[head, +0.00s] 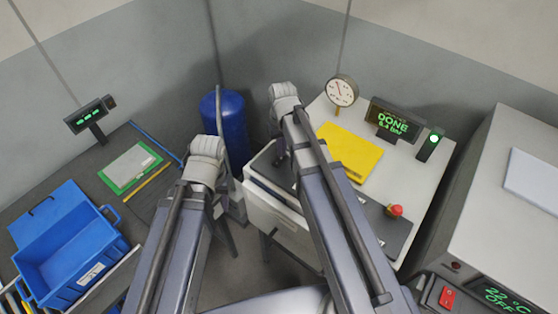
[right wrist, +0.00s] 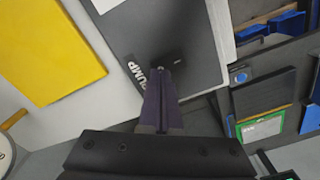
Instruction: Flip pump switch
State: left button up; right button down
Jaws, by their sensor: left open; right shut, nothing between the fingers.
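A dark panel (head: 371,220) lies on the white bench, and the right wrist view shows the word PUMP on it. A small light knob, the pump switch (right wrist: 160,67), shows beside the word at my fingertips; its tilt is too small to tell. My right gripper (right wrist: 160,78) is shut and empty, its tips at or just above the switch; contact is unclear. In the head view, my right gripper (head: 280,156) reaches down at the panel's far left end. My left gripper (head: 236,204) is open, left of the bench, and mostly hidden by its own arm.
A display (head: 393,122) reads DONE above a smaller line, near a lit green lamp (head: 430,144). A gauge (head: 341,91), yellow sheet (head: 349,152) and red button (head: 395,211) are on the bench. A blue cylinder (head: 224,122) stands behind my arms; a blue crate (head: 70,250) is left.

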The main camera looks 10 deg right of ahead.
jog(key=shift+f+b, duration=0.65)
jog(key=shift+f, duration=0.05)
dwell(0.4)
notch_tip(320, 180, up, 7)
jog(key=p, duration=0.7)
dwell(0.4)
